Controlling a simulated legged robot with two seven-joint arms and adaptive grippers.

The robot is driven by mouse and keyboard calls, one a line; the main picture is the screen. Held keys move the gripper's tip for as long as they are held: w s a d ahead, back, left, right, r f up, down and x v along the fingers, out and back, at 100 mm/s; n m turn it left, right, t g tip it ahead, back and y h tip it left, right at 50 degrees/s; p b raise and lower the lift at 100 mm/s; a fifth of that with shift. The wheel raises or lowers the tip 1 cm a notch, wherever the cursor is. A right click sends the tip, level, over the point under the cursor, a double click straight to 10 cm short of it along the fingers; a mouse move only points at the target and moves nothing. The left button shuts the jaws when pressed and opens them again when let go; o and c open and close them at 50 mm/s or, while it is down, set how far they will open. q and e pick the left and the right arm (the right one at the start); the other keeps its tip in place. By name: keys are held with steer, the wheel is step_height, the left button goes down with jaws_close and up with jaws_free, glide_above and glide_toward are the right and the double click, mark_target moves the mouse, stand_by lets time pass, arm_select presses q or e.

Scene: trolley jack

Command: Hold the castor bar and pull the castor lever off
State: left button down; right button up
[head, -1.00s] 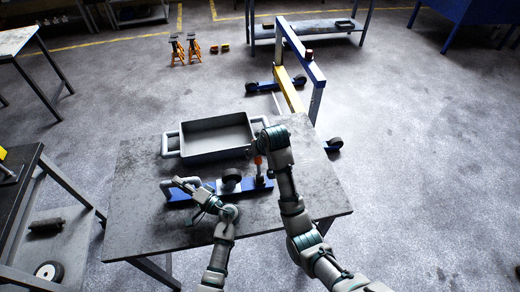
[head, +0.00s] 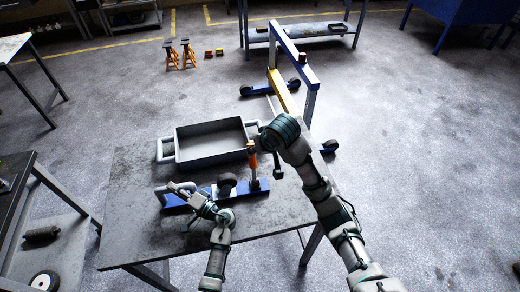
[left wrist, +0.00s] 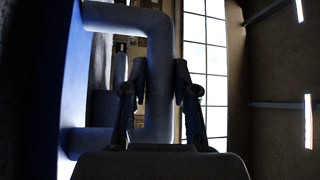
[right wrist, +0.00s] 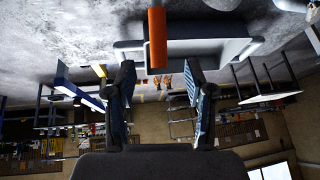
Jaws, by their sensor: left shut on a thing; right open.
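The castor bar (head: 200,194) is a blue bar lying on the table, with a dark castor wheel (head: 227,183) and a bent grey handle (head: 161,194) at its left end. My left gripper (head: 183,190) is shut on this handle; the left wrist view shows the grey tube (left wrist: 158,105) between its fingers. The castor lever (head: 253,158) has an orange grip and stands upright near the bar's right end. My right gripper (right wrist: 160,80) is open and empty close beside it. In the right wrist view, the orange grip (right wrist: 157,38) shows just beyond the fingertips.
A grey tray with handles (head: 212,158) sits on the table behind the bar. The table (head: 130,235) is bare at front left. A blue and yellow hoist frame (head: 300,62) stands beyond the table. Orange jack stands (head: 188,55) are on the floor.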

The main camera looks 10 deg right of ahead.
arm_select(q)
steer(key=shift+f, duration=0.15)
steer(key=c, duration=1)
jaws_free()
steer(key=shift+o, duration=1)
steer(key=shift+a, duration=0.15)
